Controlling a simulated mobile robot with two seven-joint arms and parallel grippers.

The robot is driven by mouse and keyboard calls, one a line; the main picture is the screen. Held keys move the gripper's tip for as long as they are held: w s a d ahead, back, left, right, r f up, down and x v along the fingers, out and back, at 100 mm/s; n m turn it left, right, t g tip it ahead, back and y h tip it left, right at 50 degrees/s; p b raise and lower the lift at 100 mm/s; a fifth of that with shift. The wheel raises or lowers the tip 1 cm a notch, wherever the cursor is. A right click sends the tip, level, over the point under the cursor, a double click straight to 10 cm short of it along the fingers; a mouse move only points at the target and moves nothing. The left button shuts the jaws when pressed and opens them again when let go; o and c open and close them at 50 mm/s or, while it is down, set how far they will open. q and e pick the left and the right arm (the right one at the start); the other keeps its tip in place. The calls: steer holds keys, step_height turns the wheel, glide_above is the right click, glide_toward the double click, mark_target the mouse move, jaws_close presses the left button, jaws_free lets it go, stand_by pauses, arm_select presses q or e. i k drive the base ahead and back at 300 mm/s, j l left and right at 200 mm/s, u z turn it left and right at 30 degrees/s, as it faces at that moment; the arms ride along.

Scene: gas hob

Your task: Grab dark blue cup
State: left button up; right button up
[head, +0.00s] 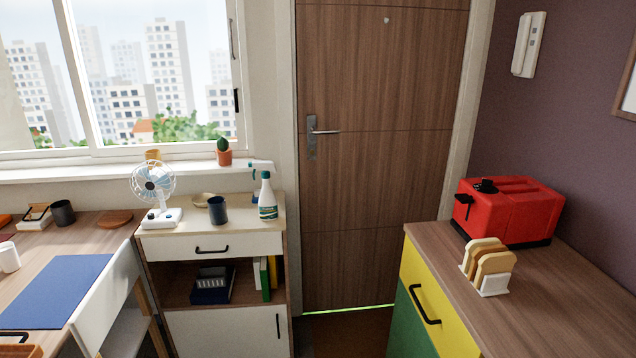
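A dark blue cup (217,210) stands upright on top of the small cabinet (213,245), between a white desk fan (155,190) and a white spray bottle (267,198). A second dark cup (63,212) stands on the wooden desk (90,240) further left, and its exact shade is hard to tell. Neither of my grippers shows in the head view.
A white mug (9,257) and a blue mat (60,290) are on the desk. A small bowl (203,199) sits behind the dark blue cup. On the right, a counter (560,285) holds a red toaster (510,210) and a toast rack (488,266). A closed door (375,150) stands behind.

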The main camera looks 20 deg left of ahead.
mark_target(217, 205)
steer(key=u, duration=1.35)
steer(key=i+z, duration=0.15)
steer(key=i, duration=0.2)
